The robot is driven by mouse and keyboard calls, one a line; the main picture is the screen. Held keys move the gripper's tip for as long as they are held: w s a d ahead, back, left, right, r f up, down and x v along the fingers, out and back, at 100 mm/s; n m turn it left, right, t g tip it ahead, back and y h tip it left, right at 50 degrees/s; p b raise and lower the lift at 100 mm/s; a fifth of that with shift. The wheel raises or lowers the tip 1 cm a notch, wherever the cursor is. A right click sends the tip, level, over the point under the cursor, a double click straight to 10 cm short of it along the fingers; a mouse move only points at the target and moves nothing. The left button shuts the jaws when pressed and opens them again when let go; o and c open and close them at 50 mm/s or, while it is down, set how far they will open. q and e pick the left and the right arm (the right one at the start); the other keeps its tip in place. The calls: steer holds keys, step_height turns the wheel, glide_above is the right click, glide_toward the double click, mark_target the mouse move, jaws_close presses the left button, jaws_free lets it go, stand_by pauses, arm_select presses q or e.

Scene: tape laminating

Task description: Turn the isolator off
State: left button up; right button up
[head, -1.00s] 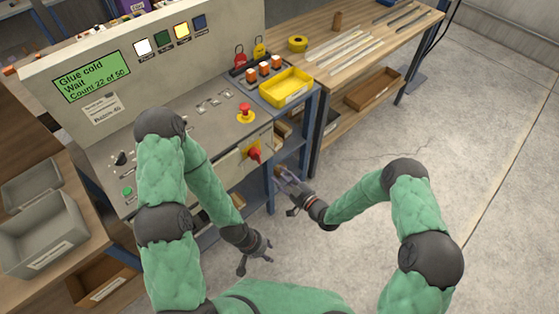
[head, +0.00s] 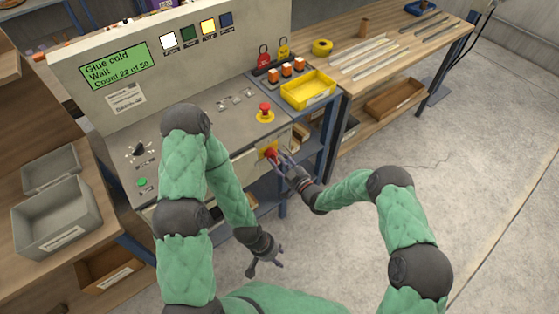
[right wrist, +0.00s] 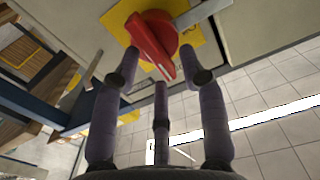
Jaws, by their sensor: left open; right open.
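The isolator is a red rotary handle (head: 269,152) on a yellow plate on the front of the grey machine, below the console's right part. In the right wrist view the red handle (right wrist: 153,40) is large and near, its pointed end tilted down to the right. My right gripper (head: 283,160) is open right in front of the handle. In the wrist view its fingers (right wrist: 160,85) spread around the handle's lower end; I cannot tell whether they touch it. My left gripper (head: 266,262) is open and empty, hanging low in front of the machine.
A red emergency stop button (head: 265,112) sits on the console above the isolator. The display (head: 114,64) reads "Glue cold Wait Count 22 of 50". A yellow tray (head: 308,90), a padlock rack (head: 271,62) and a wooden bench (head: 385,47) stand to the right. Grey bins (head: 55,218) stand left.

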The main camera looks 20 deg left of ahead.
steer(key=shift+w+a, duration=0.1)
jaws_close()
arm_select(q)
steer(key=shift+f, duration=0.15)
